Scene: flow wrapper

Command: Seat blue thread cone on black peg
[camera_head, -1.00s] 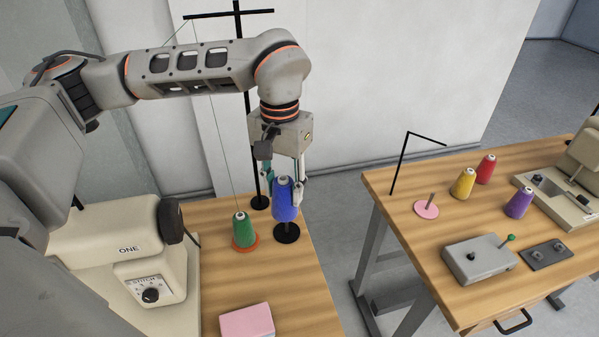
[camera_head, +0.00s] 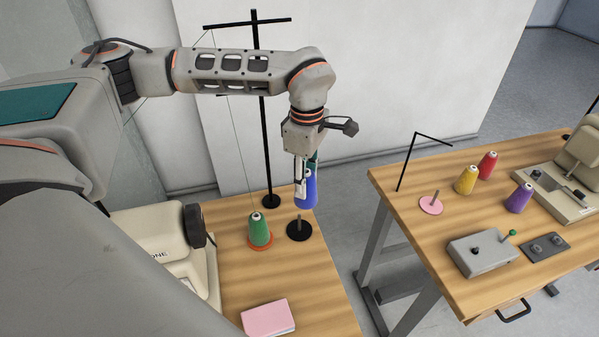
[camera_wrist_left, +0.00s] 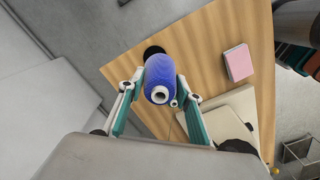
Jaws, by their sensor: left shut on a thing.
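The blue thread cone (camera_head: 311,190) is upright or nearly so in my left gripper (camera_head: 306,178), above and slightly right of the black peg's round base (camera_head: 299,231) in the head view. A gap shows between the cone's bottom and the base. In the left wrist view the blue cone (camera_wrist_left: 160,72) sits between the fingers of my left gripper (camera_wrist_left: 160,88), its top facing the camera. The black base (camera_wrist_left: 152,51) shows partly behind it; the peg is hidden there. My right gripper is not in view.
A green cone (camera_head: 260,230) on an orange base stands close left of the black base. A tall black thread stand (camera_head: 262,110) rises behind. A pink box (camera_head: 268,316) lies in front. The right table (camera_head: 420,255) holds red, yellow and purple cones and a pink peg base.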

